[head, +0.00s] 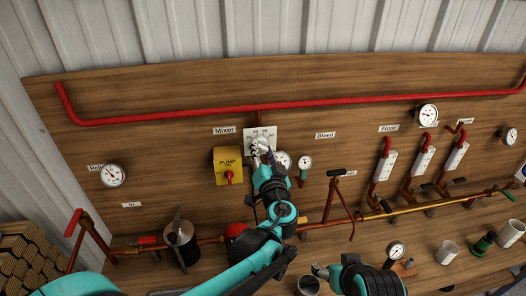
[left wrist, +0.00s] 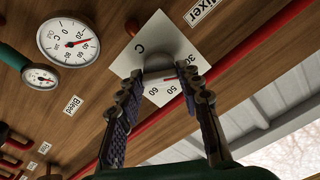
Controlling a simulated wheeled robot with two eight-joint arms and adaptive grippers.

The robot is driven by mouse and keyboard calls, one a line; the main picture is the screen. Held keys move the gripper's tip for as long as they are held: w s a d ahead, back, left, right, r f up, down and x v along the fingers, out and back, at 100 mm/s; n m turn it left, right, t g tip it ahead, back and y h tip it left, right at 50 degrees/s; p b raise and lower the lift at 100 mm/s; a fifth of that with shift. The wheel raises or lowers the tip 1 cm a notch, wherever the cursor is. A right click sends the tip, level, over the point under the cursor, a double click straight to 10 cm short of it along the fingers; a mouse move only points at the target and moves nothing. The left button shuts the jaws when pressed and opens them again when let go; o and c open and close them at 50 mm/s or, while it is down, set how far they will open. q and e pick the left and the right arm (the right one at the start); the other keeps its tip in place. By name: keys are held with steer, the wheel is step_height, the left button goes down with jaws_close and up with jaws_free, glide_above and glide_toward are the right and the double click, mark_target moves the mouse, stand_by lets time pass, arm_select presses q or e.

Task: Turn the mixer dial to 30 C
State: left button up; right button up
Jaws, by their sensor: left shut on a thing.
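The plate also shows in the left wrist view (left wrist: 150,30), rotated, with C, 30, 50 and 60 readable.
A yellow pump box (head: 228,162) with a red knob is just left of the dial. A large gauge (left wrist: 68,42) and a smaller gauge (head: 305,162) are close on its right. A red pipe (head: 300,105) runs above. Pipes and valves line the lower board.

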arm_select(q)
steer(key=shift+n, duration=0.5)
steer(key=o, duration=1.2)
steer(key=shift+c, duration=0.2)
steer(key=s+d, duration=0.2)
steer(key=s, duration=1)
steer(key=shift+w, duration=0.1)
